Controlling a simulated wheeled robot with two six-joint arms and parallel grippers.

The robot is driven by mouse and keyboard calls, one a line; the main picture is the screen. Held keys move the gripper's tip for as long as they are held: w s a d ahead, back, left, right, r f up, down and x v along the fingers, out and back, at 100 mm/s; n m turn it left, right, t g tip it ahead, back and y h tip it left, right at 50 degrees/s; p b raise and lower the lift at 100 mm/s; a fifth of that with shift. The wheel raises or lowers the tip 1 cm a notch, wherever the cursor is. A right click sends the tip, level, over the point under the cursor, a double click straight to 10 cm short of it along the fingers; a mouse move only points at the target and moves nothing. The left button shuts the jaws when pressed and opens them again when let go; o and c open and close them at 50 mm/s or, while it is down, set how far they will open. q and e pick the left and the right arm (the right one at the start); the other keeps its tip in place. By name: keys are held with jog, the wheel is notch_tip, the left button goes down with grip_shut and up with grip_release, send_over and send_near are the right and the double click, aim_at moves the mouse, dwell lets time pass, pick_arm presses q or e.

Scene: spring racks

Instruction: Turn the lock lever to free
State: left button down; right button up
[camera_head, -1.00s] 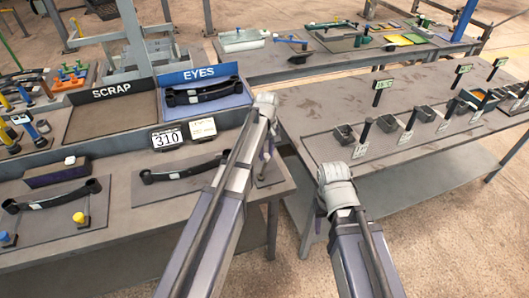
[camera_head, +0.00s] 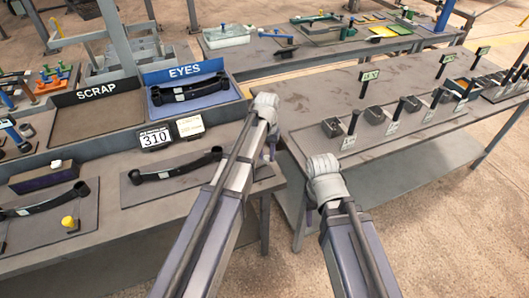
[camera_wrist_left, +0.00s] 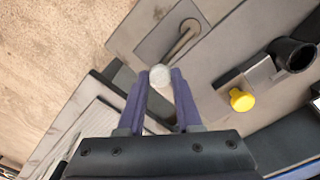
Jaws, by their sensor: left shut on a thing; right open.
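In the left wrist view, the lock lever (camera_wrist_left: 184,41) is a thin metallic bar on a grey plate, its near end running toward a pale round knob (camera_wrist_left: 160,75). My left gripper (camera_wrist_left: 160,84) has its two purple fingers shut around that knob, which appears to be the lever's end. In the head view, my left gripper (camera_head: 269,150) points down at the right end of the spring bench; my own arm hides most of it and the lever. My right gripper (camera_head: 309,214) is open, mostly hidden behind its wrist, over the floor gap between the benches.
A yellow knob (camera_wrist_left: 241,99) and a black spring eye (camera_wrist_left: 294,55) are right of the lever. A second bench (camera_head: 300,100) stands to the right.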

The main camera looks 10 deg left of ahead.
aim_at(268, 159)
pick_arm(q)
jog(key=shift+s+d+m, duration=0.25)
jog(key=shift+s+m, duration=0.1)
jog(key=shift+m, duration=0.25)
jog(key=c, duration=0.6)
grip_release()
notch_tip(268, 159, up, 8)
jog(key=p, duration=0.8)
jog(key=shift+f, duration=0.15)
jog(key=shift+s, duration=0.1)
jog(key=shift+m+y, duration=0.6)
jog(key=shift+m, duration=0.2)
jog(key=s+d, duration=0.2)
jog(key=s, duration=0.5)
jog(key=s+d+b, duration=0.1)
jog(key=s+d, duration=0.1)
jog(key=s, duration=0.5)
jog(key=s+d+f, duration=0.1)
jog(key=s+d, duration=0.2)
jog(key=s, duration=0.4)
